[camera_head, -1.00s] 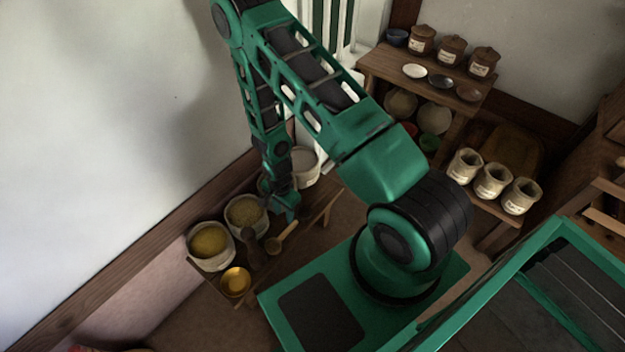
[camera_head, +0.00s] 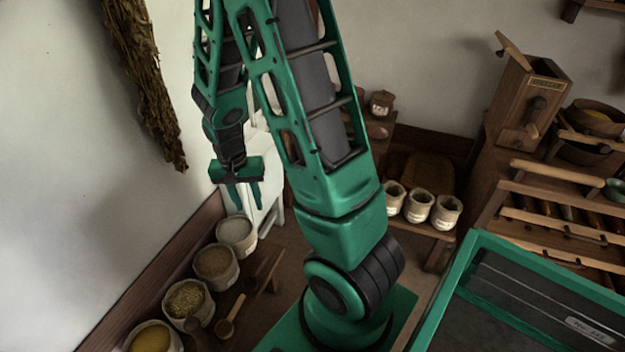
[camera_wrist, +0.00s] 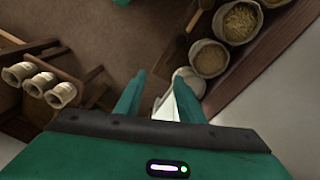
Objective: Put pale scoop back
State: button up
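A pale wooden scoop (camera_head: 231,317) lies on the low bench at the lower left of the head view, handle toward the upper right, beside the sacks. My gripper (camera_head: 246,205) hangs in the air above the far end of the sack row, fingers down. In the wrist view my gripper (camera_wrist: 160,78) has its two fingers apart with nothing held between them.
Open sacks of white (camera_head: 236,230), brown (camera_head: 215,263), greenish (camera_head: 186,299) and yellow (camera_head: 152,338) contents line the wall. A wooden mill (camera_head: 527,105) stands right. Dried herbs (camera_head: 145,80) hang left.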

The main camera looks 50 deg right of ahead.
jog(key=s+d+r+n+y, duration=0.1)
jog(key=s+d+r+n, duration=0.1)
jog(key=s+r, duration=1.6)
jog(key=s+n, duration=0.1)
jog(key=s, duration=0.3)
jog(key=shift+r+n, duration=0.25)
jog(key=shift+n, duration=0.05)
